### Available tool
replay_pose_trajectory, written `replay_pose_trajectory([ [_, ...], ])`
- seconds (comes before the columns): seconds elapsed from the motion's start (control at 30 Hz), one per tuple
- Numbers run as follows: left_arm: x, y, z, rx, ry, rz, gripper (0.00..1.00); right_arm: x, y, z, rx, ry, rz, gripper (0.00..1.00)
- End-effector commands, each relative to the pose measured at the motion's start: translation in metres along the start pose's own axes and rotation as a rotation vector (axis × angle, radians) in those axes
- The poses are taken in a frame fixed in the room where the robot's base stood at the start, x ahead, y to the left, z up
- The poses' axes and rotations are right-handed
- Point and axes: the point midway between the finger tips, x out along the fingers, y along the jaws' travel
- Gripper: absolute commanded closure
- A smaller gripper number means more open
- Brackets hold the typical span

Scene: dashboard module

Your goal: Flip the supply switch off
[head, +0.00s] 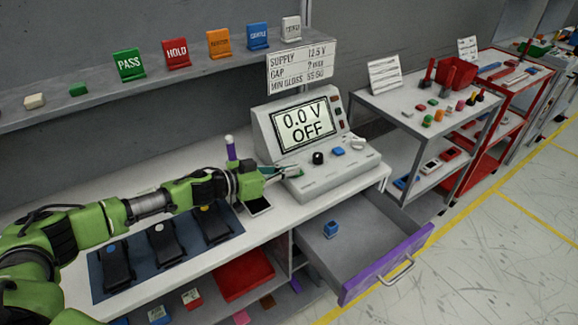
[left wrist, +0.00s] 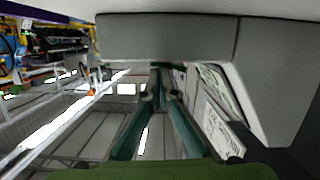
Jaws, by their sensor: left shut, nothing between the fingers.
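The power supply (head: 277,130) is a grey bench unit with a sloped front. Its display (head: 306,123) reads "0.0 V OFF". Its lower panel carries a black knob (head: 318,158), a blue button (head: 338,152) and a pale control (head: 357,143) at the right; which one is the switch, and its position, I cannot tell for sure. My left gripper (head: 298,171) is shut and empty at the left of the lower panel, left of the knob; contact is unclear. In the left wrist view its fingers (left wrist: 157,75) converge before a grey surface. My right gripper is not in view.
A drawer (head: 352,245) with a purple front stands open below, holding a blue block (head: 331,229). A blue mat (head: 104,268) with several black devices lies under my left arm. A sign (head: 302,67) stands behind the supply. A side table (head: 410,95) stands right.

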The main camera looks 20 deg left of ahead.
Motion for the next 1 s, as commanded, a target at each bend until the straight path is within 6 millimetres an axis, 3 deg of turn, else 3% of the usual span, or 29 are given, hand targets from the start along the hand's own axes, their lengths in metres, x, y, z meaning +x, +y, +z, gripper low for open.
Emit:
replay_pose_trajectory([
  [0.27,-0.002,0.001,0.001,-0.003,-0.008,0.001,1.00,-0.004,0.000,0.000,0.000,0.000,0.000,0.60],
  [0.67,-0.017,0.003,-0.047,0.000,-0.001,-0.003,1.00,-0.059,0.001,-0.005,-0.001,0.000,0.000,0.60],
  [0.7,-0.028,0.001,-0.033,0.000,-0.005,-0.006,1.00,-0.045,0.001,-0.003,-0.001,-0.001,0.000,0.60],
  [1.0,-0.088,0.007,-0.032,0.001,-0.004,-0.004,1.00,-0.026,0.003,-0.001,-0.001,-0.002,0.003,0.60],
])
